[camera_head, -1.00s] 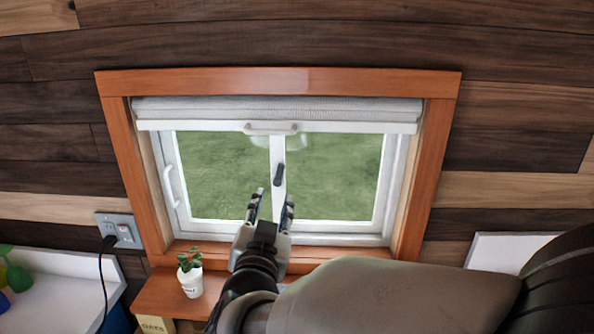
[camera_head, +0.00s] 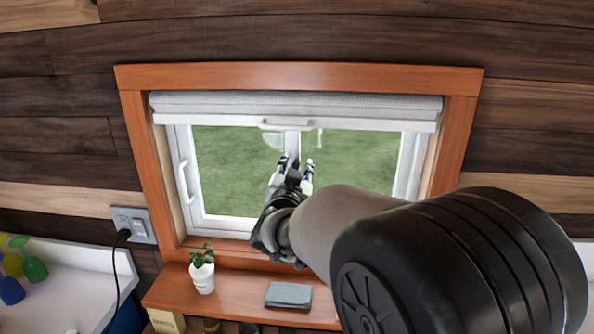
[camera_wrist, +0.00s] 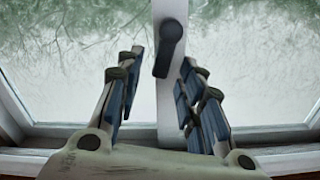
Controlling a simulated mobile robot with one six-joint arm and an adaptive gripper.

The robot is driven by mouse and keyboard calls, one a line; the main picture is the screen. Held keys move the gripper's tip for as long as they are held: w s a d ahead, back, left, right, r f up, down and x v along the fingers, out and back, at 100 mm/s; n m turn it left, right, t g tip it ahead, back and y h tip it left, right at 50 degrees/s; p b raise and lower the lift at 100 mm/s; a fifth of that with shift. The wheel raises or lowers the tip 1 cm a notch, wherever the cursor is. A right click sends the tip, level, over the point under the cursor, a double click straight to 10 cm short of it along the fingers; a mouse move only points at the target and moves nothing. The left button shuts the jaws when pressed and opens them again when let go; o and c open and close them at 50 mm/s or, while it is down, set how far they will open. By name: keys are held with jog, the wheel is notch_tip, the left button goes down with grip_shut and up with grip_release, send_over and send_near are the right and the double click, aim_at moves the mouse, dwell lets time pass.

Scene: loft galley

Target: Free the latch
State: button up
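The latch (camera_wrist: 168,45) is a dark handle on the white centre post (camera_wrist: 171,110) of the window, seen in the wrist view. It hangs downward with its lower end tilted slightly left. My gripper (camera_wrist: 162,62) is open, one finger on each side of the latch's lower part. A gap shows between the latch and each finger; whether the fingers reach it in depth I cannot tell. In the head view my gripper (camera_head: 296,165) is in front of the centre post, and the latch cannot be made out behind it.
An orange wooden frame (camera_head: 300,77) surrounds the window, with a raised blind (camera_head: 230,105) at its top. A white handle (camera_head: 185,182) is on the left sash. Below, a wooden shelf (camera_head: 240,302) holds a potted plant (camera_head: 202,275) and a folded grey item (camera_head: 289,295).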

jog(key=shift+c, duration=0.5)
grip_shut()
jog(key=n+p, duration=0.1)
jog(key=p, duration=0.1)
jog(key=shift+a+r+n+p, duration=0.3)
jog(key=shift+a+n+p, duration=0.1)
jog(key=shift+a+f+n+p, duration=0.2)
jog(key=shift+n+p, duration=0.2)
jog(key=shift+n, duration=0.2)
jog(key=shift+o, duration=0.5)
grip_release()
